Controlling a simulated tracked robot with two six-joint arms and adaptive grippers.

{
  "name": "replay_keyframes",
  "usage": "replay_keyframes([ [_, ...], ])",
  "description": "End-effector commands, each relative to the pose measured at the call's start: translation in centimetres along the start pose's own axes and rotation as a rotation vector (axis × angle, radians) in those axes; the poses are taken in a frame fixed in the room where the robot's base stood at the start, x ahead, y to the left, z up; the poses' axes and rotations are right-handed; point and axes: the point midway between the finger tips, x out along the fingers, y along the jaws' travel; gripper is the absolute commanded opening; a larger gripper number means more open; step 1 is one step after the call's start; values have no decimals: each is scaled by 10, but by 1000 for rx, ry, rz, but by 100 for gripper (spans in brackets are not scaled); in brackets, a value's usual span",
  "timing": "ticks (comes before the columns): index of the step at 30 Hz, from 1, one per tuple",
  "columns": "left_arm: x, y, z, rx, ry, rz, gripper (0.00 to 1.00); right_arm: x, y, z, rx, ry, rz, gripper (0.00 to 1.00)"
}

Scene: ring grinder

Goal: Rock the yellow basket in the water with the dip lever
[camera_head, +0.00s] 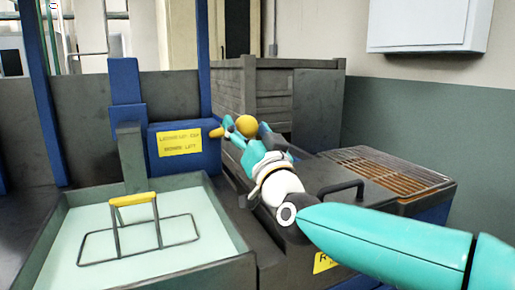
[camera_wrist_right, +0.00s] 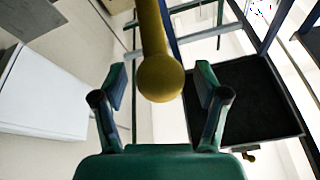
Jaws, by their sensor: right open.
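The basket (camera_head: 132,199) is a dark wire frame with a yellow grip bar, in a tank of pale water (camera_head: 185,220) at the lower left of the head view. The dip lever (camera_head: 216,132) is yellow with a round ball end, beside a blue housing. In the right wrist view the lever's ball (camera_wrist_right: 160,79) shows between the two fingers. My right gripper (camera_head: 246,136) is open at the ball, its fingers (camera_wrist_right: 160,88) standing apart on either side with visible gaps. My left gripper is not in view.
The blue housing (camera_head: 206,157) carries a yellow label (camera_head: 180,142). A dark lid with a handle (camera_head: 340,187) and a rusty grate (camera_head: 385,170) lie to the right. A grey slatted crate (camera_head: 270,85) stands behind. A blue post (camera_head: 204,60) rises behind the housing.

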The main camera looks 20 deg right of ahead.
Motion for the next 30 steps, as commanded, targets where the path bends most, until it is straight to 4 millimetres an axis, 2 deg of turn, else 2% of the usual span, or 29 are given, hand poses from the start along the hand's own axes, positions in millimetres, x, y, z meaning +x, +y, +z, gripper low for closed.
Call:
replay_keyframes([
  [5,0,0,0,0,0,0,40,-25,0,-1,1,1,-1,73],
  [15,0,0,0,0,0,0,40,-89,0,0,1,1,0,73],
  [18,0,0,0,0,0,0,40,-102,0,1,0,-1,-1,73],
  [23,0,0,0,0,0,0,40,-112,0,1,0,0,0,73],
  [30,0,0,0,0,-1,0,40,-113,0,1,0,0,0,73],
])
